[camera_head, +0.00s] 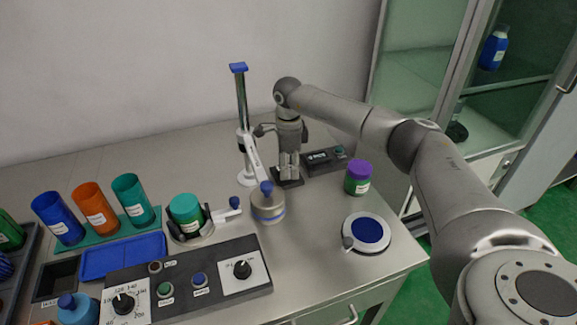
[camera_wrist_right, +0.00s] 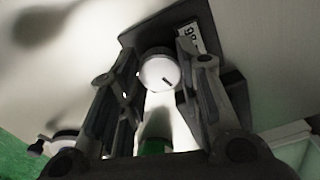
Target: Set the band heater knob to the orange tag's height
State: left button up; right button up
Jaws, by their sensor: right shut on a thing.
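My right gripper (camera_head: 288,178) points down at the back of the table, over a small dark base beside a black box with a display (camera_head: 322,160). In the right wrist view its fingers (camera_wrist_right: 158,80) are closed on the sides of a round white knob (camera_wrist_right: 157,70) with a short black mark, in front of a dark plate. The front control panel (camera_head: 190,277) carries a black dial on a white numbered scale (camera_head: 123,303) and a second black dial (camera_head: 242,269). An orange cup (camera_head: 95,207) stands at the left; I cannot make out an orange tag. My left gripper is not in view.
A stand with a blue top (camera_head: 239,68) rises just left of my gripper. A lidded jar (camera_head: 268,205) stands in front. A purple-lidded green jar (camera_head: 358,178) and a round blue-topped device (camera_head: 367,231) are at right. Free table lies between the jar and that device.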

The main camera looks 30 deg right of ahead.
aim_at(289, 168)
jog(key=shift+r, duration=0.1)
jog(key=o, duration=1.1)
jog(key=shift+c, duration=0.2)
notch_tip(289, 168, up, 12)
